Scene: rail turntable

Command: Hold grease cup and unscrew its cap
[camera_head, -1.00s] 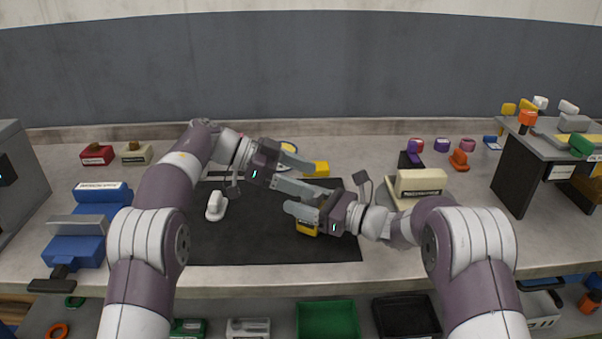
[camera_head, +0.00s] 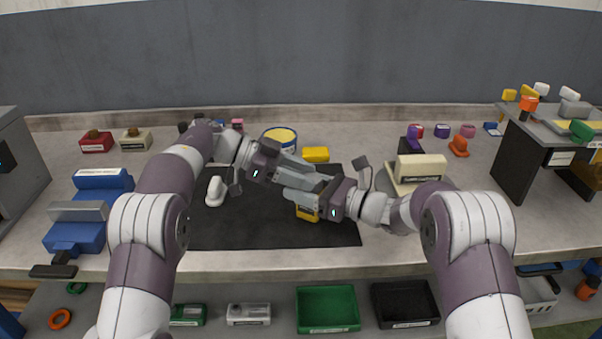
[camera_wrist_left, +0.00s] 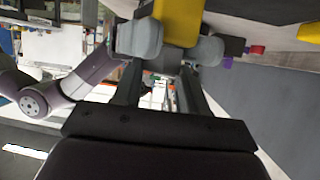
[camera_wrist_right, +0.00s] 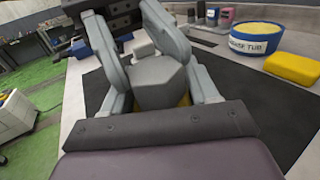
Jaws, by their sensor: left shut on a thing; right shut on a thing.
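The yellow grease cup (camera_head: 307,212) shows below the fingers of my right gripper (camera_head: 308,192), over the dark mat. My right gripper is shut on it; yellow also shows between its fingers in the right wrist view (camera_wrist_right: 184,101). A grey faceted piece (camera_wrist_right: 160,80), apparently the cap, sits above the yellow part. My left gripper (camera_head: 312,178) comes in from the left, higher up, and appears shut on that cap. The left wrist view shows the yellow cup (camera_wrist_left: 180,18) between grey fingertips. The fingers hide where cap and cup meet.
A dark mat (camera_head: 235,230) covers the middle of the bench. A white piece (camera_head: 216,192) lies left. A cream block (camera_head: 421,167) stands right, a blue fixture (camera_head: 90,215) far left.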

